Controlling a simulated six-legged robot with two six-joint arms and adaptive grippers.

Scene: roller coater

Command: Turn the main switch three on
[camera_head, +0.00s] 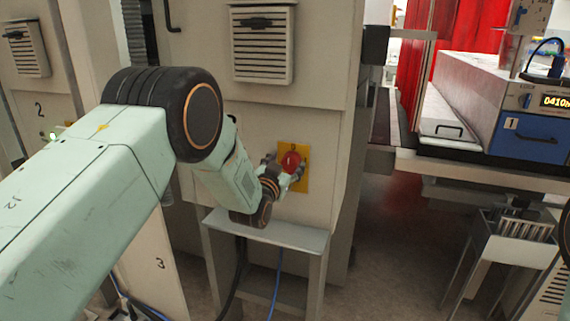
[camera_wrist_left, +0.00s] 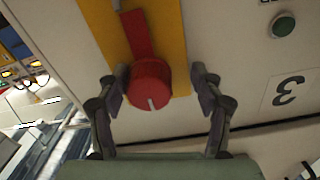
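The main switch is a red rotary knob (camera_head: 291,161) on a yellow plate (camera_head: 304,172), on the front of a cream cabinet. In the left wrist view the red knob (camera_wrist_left: 148,84) has a white mark on its face, and a red bar runs up from it over the yellow plate (camera_wrist_left: 168,30). My left gripper (camera_head: 283,168) is at the switch. In the left wrist view its fingers (camera_wrist_left: 160,90) are spread to both sides of the knob, with gaps visible.
A green button (camera_wrist_left: 284,25) is on the same panel. A small grey stand (camera_head: 265,232) is below the switch, with cables hanging near it. A machine with a blue front (camera_head: 540,140) stands on the right. Open floor (camera_head: 390,240) lies between.

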